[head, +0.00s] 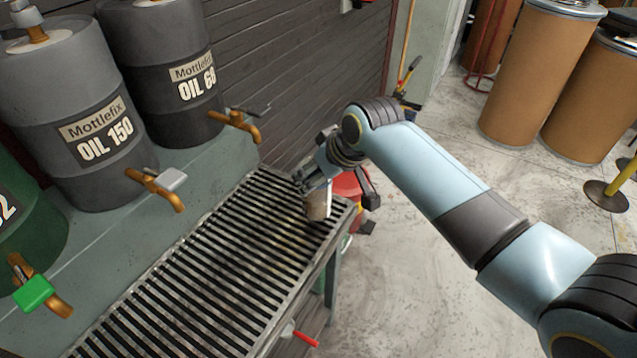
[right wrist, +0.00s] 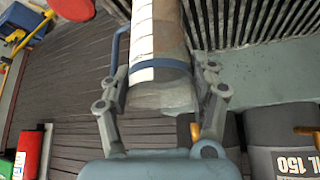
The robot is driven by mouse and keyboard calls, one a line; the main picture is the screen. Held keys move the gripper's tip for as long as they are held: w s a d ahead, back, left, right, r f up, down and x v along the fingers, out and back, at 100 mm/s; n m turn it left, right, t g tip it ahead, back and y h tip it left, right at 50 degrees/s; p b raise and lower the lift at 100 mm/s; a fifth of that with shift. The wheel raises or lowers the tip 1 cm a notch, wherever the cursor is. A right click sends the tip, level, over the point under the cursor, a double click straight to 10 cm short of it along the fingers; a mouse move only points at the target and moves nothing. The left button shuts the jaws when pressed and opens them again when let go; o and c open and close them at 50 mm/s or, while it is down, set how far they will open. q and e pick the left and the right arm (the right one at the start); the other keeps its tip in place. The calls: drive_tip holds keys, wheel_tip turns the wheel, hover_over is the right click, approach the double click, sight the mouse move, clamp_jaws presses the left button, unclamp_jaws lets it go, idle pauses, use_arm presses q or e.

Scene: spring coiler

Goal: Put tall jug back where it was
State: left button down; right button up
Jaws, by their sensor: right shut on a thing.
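The tall jug (head: 318,205) is at the far right end of the slatted metal rack, mostly hidden by my right gripper (head: 316,187). In the right wrist view the jug (right wrist: 158,40) is a worn, pale and brownish cylinder with a blue band and a blue handle on its left side. My right gripper (right wrist: 162,78) is shut on it, with a finger on each side. I cannot tell whether the jug touches the slats. My left gripper is not in view.
The slatted rack (head: 215,262) is otherwise bare. Oil drums with brass taps stand behind it, including OIL 150 (head: 75,115) and OIL 68 (head: 165,75). A red object (head: 347,184) is behind my gripper. Brown drums (head: 540,70) stand at the back right, with open floor before them.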

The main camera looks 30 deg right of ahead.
drive_tip(key=shift+f, duration=1.45)
drive_tip(key=o, duration=1.7)
drive_tip(key=shift+f, duration=0.15)
